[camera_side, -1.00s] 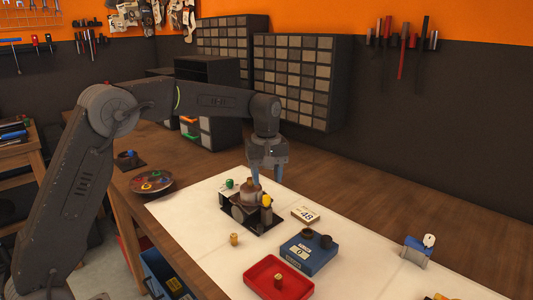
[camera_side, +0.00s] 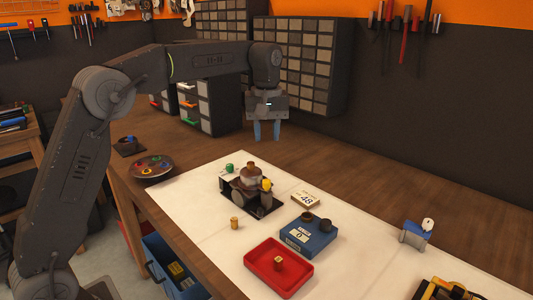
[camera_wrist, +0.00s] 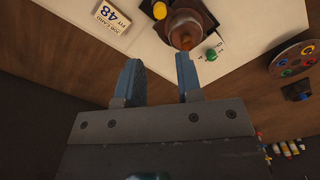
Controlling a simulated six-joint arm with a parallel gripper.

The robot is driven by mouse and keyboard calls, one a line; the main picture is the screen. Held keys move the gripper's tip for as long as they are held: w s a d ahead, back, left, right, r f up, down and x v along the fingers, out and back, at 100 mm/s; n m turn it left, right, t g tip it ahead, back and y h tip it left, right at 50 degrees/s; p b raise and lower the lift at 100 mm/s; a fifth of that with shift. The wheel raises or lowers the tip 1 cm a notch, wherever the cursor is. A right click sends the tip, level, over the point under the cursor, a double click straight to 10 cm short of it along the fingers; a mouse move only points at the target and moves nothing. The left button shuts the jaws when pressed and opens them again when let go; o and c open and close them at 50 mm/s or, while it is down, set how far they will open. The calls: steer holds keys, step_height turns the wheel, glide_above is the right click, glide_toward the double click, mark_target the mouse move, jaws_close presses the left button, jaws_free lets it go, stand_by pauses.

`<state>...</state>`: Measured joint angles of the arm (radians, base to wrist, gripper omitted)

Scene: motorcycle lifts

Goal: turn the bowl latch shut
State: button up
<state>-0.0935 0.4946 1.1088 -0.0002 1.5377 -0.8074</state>
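The carburetor-like unit (camera_side: 246,190) stands on a dark base plate on the white mat, with a brown rounded bowl (camera_wrist: 187,22) on top. A yellow knob (camera_side: 267,184) is on its right side and a green knob (camera_side: 230,168) is at its back left. In the wrist view, the yellow knob (camera_wrist: 160,10) and green knob (camera_wrist: 210,53) flank the bowl. I cannot tell which part is the latch or how it is turned. My gripper (camera_side: 266,131) hangs above and behind the unit, clear of it. Its blue fingers (camera_wrist: 158,80) are apart with nothing between them.
A blue box (camera_side: 309,242) with dark round parts and a red tray (camera_side: 258,275) holding a brass piece lie in front. A job card (camera_side: 305,200) is right of the unit. A round dish of coloured pieces (camera_side: 152,166) is left. Bare bench lies behind the mat.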

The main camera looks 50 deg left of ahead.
mark_target(267, 180)
step_height(267, 180, down, 13)
steer(key=m, duration=1)
steer(key=shift+f+m, duration=0.15)
steer(key=shift+m, duration=0.15)
steer(key=shift+c, duration=0.4)
jaws_close()
steer(key=shift+m, duration=1.5)
steer(key=shift+o, duration=0.4)
jaws_free()
